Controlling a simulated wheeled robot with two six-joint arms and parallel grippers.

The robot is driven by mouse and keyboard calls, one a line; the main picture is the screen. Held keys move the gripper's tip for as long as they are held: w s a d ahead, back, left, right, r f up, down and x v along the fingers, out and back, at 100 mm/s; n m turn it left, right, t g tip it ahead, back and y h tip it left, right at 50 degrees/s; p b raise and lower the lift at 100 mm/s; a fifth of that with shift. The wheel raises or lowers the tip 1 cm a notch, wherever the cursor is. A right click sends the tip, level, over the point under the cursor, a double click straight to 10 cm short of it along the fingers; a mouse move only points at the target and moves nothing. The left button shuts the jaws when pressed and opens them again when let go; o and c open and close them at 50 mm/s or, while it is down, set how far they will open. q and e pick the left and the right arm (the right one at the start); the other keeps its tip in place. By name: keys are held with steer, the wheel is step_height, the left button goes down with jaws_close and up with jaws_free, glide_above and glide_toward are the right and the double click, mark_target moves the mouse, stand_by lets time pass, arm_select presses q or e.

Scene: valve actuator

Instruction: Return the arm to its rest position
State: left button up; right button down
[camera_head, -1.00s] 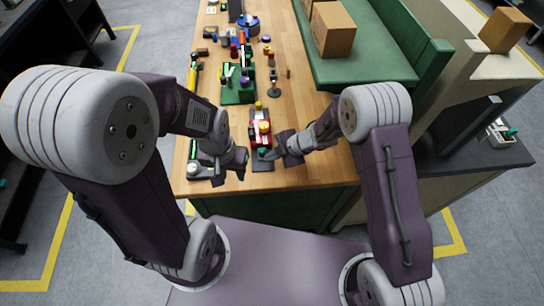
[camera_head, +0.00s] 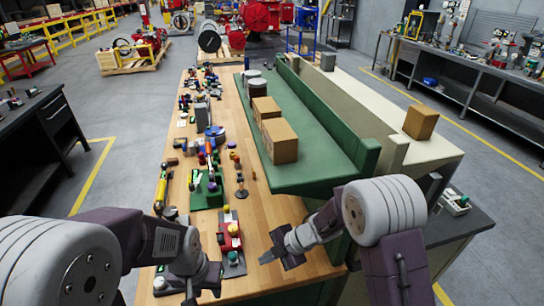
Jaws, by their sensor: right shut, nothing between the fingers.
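My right gripper (camera_head: 280,258) is over the front right of the wooden bench (camera_head: 262,215). It is shut and empty, apart from and to the right of the red device (camera_head: 229,240) with a yellow knob on top. My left gripper (camera_head: 203,284) is at the bench's near left edge, in front of the red device. Its fingers are small and partly turned away, so I cannot tell whether it is open.
A green fixture (camera_head: 207,193) stands behind the red device, with several small tools and parts further back. A green raised shelf (camera_head: 312,172) on the right carries cardboard boxes (camera_head: 279,141). Bare wood lies between the parts and the shelf.

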steer(key=w+d+r+m+t+h+b, duration=0.1)
steer(key=w+d+r+m+t+b, duration=0.1)
steer(key=w+d+r+m+t, duration=0.55)
steer(key=s+d+r+m+h, duration=0.2)
steer(key=d+m+h, duration=0.3)
steer(key=d, duration=0.5)
steer(key=s+d+f+m+g, duration=0.2)
steer(key=s+m, duration=0.4)
steer(key=s, duration=0.3)
steer(key=s+d+f+m+g+h, duration=0.1)
steer(key=s+d+f+m+g, duration=0.1)
steer(key=s+f+m+g, duration=0.3)
steer(key=s+m, duration=0.1)
steer(key=s, duration=0.3)
steer(key=shift+m, duration=0.35)
steer(key=shift+f+g, duration=0.1)
steer(key=shift+g, duration=0.15)
